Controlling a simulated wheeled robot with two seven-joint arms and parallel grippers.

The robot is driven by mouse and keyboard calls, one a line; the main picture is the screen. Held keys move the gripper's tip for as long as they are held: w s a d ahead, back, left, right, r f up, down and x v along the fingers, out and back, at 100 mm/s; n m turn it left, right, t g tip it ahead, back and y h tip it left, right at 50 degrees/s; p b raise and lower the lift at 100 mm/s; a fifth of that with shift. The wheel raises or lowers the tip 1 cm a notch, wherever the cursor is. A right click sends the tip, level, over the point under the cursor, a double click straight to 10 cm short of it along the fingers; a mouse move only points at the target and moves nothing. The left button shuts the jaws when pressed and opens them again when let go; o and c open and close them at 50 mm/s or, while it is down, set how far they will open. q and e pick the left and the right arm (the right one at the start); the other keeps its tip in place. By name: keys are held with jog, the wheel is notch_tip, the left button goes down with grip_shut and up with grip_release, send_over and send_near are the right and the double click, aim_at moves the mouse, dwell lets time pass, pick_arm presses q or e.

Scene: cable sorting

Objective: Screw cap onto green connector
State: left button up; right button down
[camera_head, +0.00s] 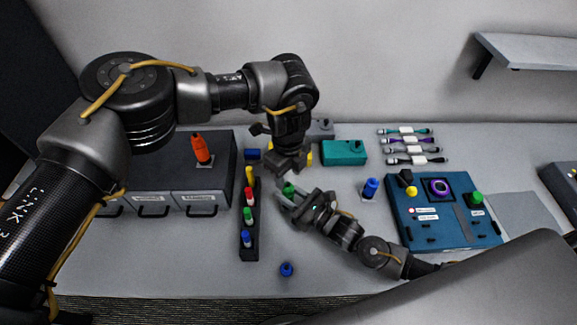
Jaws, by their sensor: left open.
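A green connector part (289,188) shows at the table's middle, at the fingers of my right gripper (286,197), which reaches in from the lower right. Whether these fingers are closed on it is too small to tell. My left gripper (287,172) points down just above and behind the green part, open. Whether it touches the part cannot be told. A dark rack (249,252) to the left holds yellow, red, green and blue pieces in a row, including a green one (248,215). Which green piece is the cap is not clear.
A blue panel (420,237) with knobs stands right; a teal box (344,152) and several cables (411,147) lie behind. A grey drawer unit (220,172) bears an orange connector (201,149). Blue pieces stand at right (370,188) and in front (287,269). The front table is mostly clear.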

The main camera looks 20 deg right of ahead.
aim_at(288, 183)
pick_arm(q)
jog(key=shift+f, duration=2.6)
grip_shut()
jog(key=shift+o, duration=0.8)
grip_release()
notch_tip(288, 183, up, 12)
